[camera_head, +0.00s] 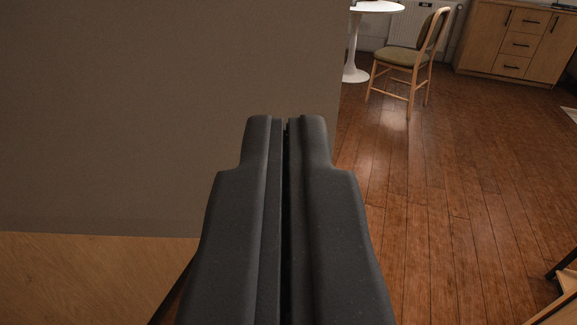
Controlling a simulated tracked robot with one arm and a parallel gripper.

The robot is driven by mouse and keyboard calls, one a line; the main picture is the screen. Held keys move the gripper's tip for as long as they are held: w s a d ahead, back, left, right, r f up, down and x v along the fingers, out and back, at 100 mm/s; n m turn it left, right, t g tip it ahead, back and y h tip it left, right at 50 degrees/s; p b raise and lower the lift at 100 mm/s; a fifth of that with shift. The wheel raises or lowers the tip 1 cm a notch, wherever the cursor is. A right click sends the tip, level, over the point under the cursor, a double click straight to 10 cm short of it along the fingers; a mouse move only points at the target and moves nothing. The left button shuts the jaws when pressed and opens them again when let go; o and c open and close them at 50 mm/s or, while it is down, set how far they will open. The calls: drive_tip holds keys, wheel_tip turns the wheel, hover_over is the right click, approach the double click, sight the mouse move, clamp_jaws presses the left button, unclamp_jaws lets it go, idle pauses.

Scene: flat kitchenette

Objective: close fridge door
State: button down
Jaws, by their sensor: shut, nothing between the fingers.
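My gripper (287,122) is shut and empty, pointing forward in the middle of the view. A large flat grey-brown panel (150,110) fills the left half of the picture behind it. It looks like the fridge door, but no handle or hinge shows, so I cannot be sure which face I see. The panel's right edge runs upright just right of my gripper's tips. I cannot tell whether the tips touch it. The rest of the fridge is out of view.
A light wood surface (90,275) lies below the panel at lower left. A wooden chair (408,60), a white round table (376,7) and a wooden cabinet (490,35) stand farther back. The wooden floor (450,190) on the right is mostly clear.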

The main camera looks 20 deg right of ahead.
sight(283, 53)
drive_tip(key=b+x, duration=0.1)
drive_tip(key=x, duration=0.6)
drive_tip(key=shift+w+f, duration=0.15)
drive_tip(key=shift+f, duration=0.05)
drive_tip(key=shift+r+b+x, duration=0.2)
drive_tip(key=shift+b+x, duration=0.15)
drive_tip(key=shift+x, duration=0.6)
drive_tip(key=shift+a, duration=0.15)
drive_tip(key=shift+w, duration=0.15)
